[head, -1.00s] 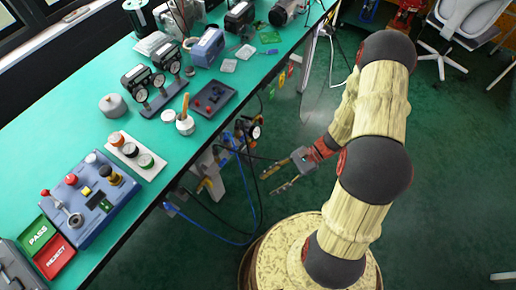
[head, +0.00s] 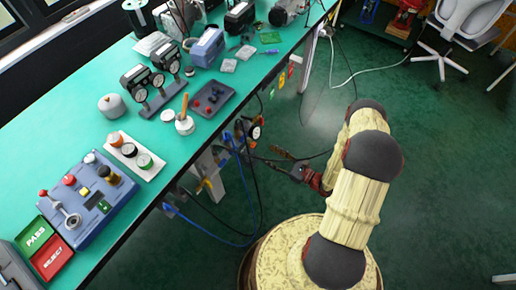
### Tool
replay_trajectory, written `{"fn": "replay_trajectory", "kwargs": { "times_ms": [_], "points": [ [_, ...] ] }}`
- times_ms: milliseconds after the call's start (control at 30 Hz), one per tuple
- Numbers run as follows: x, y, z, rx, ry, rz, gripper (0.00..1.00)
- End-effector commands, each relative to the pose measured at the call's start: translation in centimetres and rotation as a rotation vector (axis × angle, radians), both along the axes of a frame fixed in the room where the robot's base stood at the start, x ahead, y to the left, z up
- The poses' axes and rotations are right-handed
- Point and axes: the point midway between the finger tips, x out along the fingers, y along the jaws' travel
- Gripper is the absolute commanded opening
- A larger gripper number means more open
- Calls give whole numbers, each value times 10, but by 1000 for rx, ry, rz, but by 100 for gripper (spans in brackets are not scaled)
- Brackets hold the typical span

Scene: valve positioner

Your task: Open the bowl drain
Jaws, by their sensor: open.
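Air-line fittings hang below the front edge of the bench, among them a round gauge (head: 256,132) and a grey fitting with a yellow part (head: 204,184). I cannot single out the bowl or its drain at this size. My gripper (head: 266,153) is low beside the bench front, just right of and below the gauge in the picture. Its two fingers are apart, point left toward the fittings, and hold nothing that I can see. A dark hose passes close to the fingers, and I cannot tell whether it touches them.
The green bench (head: 95,115) carries a blue control box (head: 85,205), gauges, a dark tray (head: 208,99) and a white button plate (head: 136,156). Blue and black hoses (head: 250,215) hang in loops beneath its edge. The floor (head: 445,170) at right is clear.

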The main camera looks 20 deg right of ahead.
Motion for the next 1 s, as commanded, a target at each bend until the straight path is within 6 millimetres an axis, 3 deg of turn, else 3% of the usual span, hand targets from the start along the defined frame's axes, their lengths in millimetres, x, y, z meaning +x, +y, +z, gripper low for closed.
{"fn": "replay_trajectory", "kwargs": {
  "times_ms": [500, 900, 1000],
  "points": [
    [51, 39, -2, 0, 1, 6, 45],
    [57, 42, 0, 0, 2, 3, 45],
    [57, 42, 0, 0, 2, 3, 40]
  ]
}}
